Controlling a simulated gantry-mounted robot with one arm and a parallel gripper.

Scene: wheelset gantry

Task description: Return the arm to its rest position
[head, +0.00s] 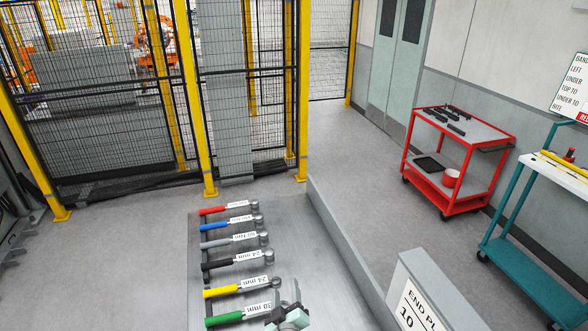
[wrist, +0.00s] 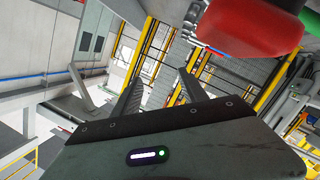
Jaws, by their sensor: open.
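My gripper (head: 287,308) shows at the bottom edge of the head view, cut off by the frame, beside the right end of the green-handled tool. In the wrist view its two dark fingers (wrist: 160,82) stand apart with nothing between them. They point toward yellow posts and mesh fencing. The gripper is open and empty. Most of my arm is outside the head view.
Several labelled tools with coloured handles, from the red one (head: 213,210) to the green one (head: 225,319), lie in a row on a grey table (head: 325,285). A red cart (head: 457,150) and a teal cart (head: 520,240) stand right. Fencing (head: 100,100) is behind. Open floor lies left.

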